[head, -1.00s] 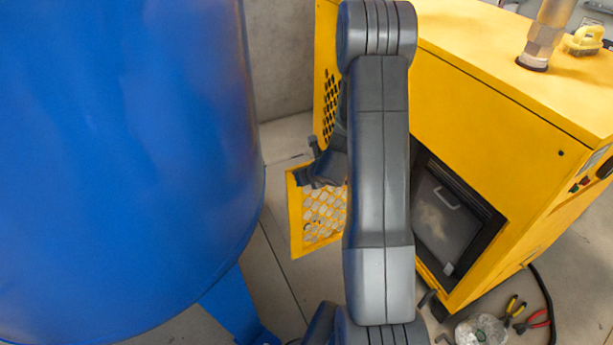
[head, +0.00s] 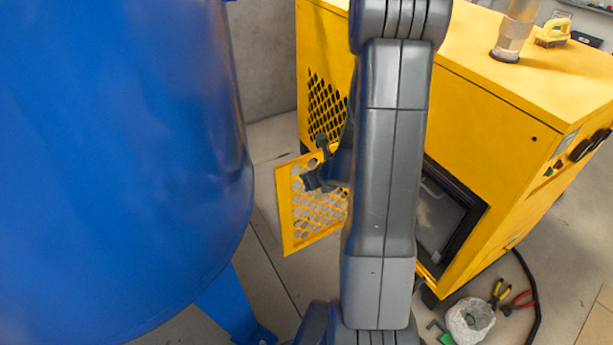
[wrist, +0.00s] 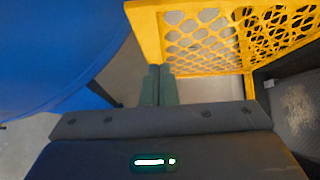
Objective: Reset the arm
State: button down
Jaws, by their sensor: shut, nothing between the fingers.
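My gripper (head: 312,182) is partly hidden behind my grey arm in the head view. Its dark end shows in front of a yellow perforated panel (head: 288,236) beside the yellow machine. In the wrist view, my two fingers (wrist: 160,84) lie together, shut and empty. They point toward the lower left of the yellow panel (wrist: 145,36), overlapping its edge in the picture. I cannot tell whether they touch it.
A large blue tank (head: 120,150) stands close on the left. The yellow machine (head: 490,120) stands right, with a dark-framed opening low on its front. Pliers (head: 516,303) and a whitish bag (head: 470,322) lie on the floor. Bare floor shows between tank and panel.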

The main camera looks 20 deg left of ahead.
jog(key=shift+s+d+r, duration=0.15)
jog(key=shift+r, duration=0.05)
